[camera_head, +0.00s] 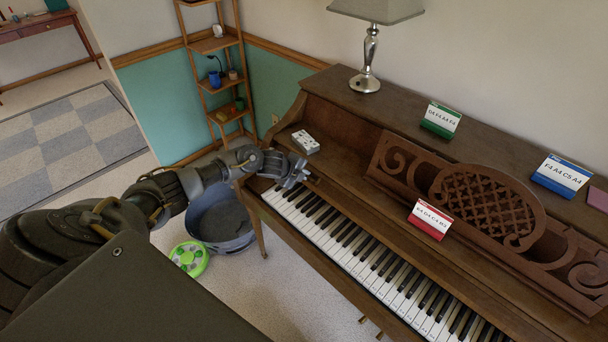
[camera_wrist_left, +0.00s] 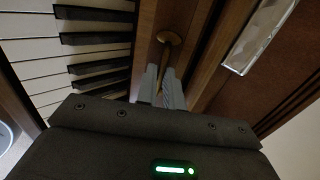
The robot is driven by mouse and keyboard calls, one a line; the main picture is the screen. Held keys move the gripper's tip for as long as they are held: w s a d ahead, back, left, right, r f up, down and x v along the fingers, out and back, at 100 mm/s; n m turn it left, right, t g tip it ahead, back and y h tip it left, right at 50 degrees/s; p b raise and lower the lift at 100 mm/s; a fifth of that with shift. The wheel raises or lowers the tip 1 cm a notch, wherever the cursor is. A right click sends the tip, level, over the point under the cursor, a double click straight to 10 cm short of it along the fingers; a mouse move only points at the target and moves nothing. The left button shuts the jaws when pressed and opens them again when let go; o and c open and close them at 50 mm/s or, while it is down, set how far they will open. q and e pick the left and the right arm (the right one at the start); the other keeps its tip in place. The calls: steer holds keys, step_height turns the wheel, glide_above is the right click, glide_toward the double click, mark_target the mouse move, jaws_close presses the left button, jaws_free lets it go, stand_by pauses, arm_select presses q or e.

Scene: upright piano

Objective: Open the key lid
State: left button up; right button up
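The brown piano's key lid is back, and the row of white and black keys (camera_head: 365,258) lies uncovered in the head view. The keys also show at the left of the left wrist view (camera_wrist_left: 70,50). My left gripper (camera_head: 297,172) is at the left end of the keyboard, close to the wooden edge behind the keys. In the left wrist view its two fingers (camera_wrist_left: 164,88) are close together, with the stem of a brass knob (camera_wrist_left: 169,39) between them. The knob's round end shows beyond the fingertips. The lid panel itself is hard to make out. My right gripper is not in view.
A carved music stand (camera_head: 490,205), a red card (camera_head: 430,219), a green card (camera_head: 440,120) and a blue card (camera_head: 561,175) are on the piano. A white box (camera_head: 305,142) and a lamp (camera_head: 367,60) stand near its left end. A grey tub (camera_head: 220,216) is on the floor beside it.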

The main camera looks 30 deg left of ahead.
arm_select(q)
steer(key=o, duration=0.4)
steer(key=shift+s+a, duration=0.1)
steer(key=v, duration=1)
steer(key=shift+s+r, duration=0.2)
steer(key=shift+r, duration=0.15)
